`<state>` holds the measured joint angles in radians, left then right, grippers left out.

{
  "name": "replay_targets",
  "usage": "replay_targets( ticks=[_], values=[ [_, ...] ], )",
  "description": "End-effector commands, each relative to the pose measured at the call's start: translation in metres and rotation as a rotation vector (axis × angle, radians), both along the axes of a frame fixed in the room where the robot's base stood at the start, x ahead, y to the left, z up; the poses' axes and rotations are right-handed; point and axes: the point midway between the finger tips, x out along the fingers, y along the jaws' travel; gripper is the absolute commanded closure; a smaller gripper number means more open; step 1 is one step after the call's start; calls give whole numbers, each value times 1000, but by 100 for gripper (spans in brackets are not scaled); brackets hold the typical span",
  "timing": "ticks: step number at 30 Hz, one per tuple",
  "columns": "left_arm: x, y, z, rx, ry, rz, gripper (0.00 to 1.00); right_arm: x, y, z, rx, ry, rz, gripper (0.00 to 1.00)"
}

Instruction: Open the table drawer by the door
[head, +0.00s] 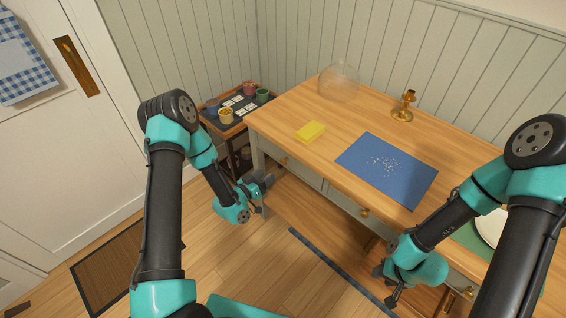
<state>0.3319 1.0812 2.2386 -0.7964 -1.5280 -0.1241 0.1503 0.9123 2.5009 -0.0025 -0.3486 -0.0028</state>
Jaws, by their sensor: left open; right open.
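The wooden table (310,98) has a pale front with several drawers. The drawer nearest the door (300,171) is at its left end and looks shut, with a small brass knob (284,161). The door (75,140) is white and stands at the left. My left gripper (266,187) is open and empty, below and a little left of that knob, apart from it. My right gripper (384,284) is open and empty, low in front of the table's right part. Its fingertips are small and partly dark.
A low stand (214,124) with small pots is left of the table.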

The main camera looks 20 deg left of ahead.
Motion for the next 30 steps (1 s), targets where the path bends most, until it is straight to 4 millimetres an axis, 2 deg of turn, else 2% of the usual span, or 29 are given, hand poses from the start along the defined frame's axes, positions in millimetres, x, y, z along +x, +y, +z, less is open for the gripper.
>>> replay_targets(
  ticks=[9, 16, 21, 30],
  values=[
    [48, -28, 0, 0, -3, -2, 45, 0, 0, 0, 0, 0, 0, 57],
    [78, -43, 0, -1, -1, -1, 45, 0, 0, 0, 0, 0, 0, 57],
    [89, -49, 0, -1, -1, -1, 45, 0, 0, 0, 0, 0, 0, 57],
    [90, -50, 0, -1, 0, 0, 45, 0, 0, 0, 0, 0, 0, 57]
  ],
)
